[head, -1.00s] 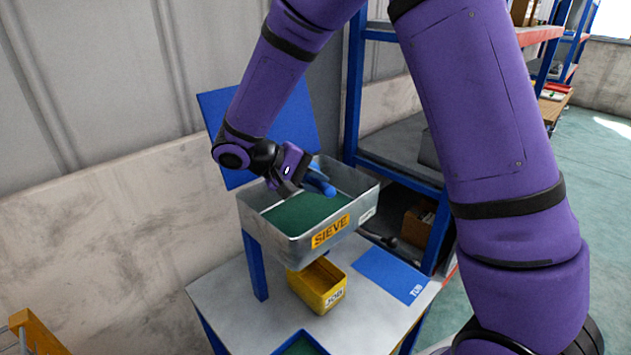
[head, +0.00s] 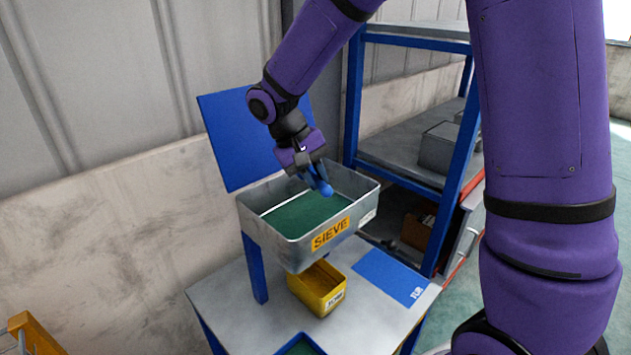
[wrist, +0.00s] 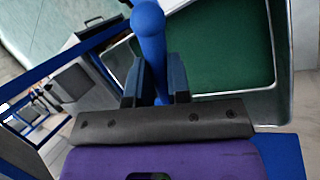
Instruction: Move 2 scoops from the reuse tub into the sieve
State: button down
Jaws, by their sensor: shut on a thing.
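The sieve (head: 277,235) is a grey metal tray with an orange label, raised on blue legs over the table. A green floor or fill (head: 303,213) shows inside it, also in the wrist view (wrist: 222,45). My gripper (head: 314,180) is over the sieve's back right part, shut on a blue handle (wrist: 149,32), likely the scoop's. The handle's rounded end points away from my gripper. The scoop's bowl cannot be made out in either view. A blue-rimmed tub (head: 301,337) with green content is cut off at the bottom edge; its label is not visible.
A yellow bin (head: 318,287) stands on the table (head: 232,307) under the sieve. A blue mat (head: 391,276) lies to its right. A blue panel (head: 243,135) stands behind the sieve, and blue-framed shelving (head: 354,95) is at the back right.

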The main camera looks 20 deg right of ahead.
jog(key=y, duration=0.2)
jog(key=r+y, duration=0.1)
jog(key=y, duration=0.2)
jog(key=shift+r+m, duration=0.15)
jog(key=shift+m, duration=0.15)
jog(key=shift+y, duration=0.3)
jog(key=c, duration=1.8)
grip_release()
grip_shut()
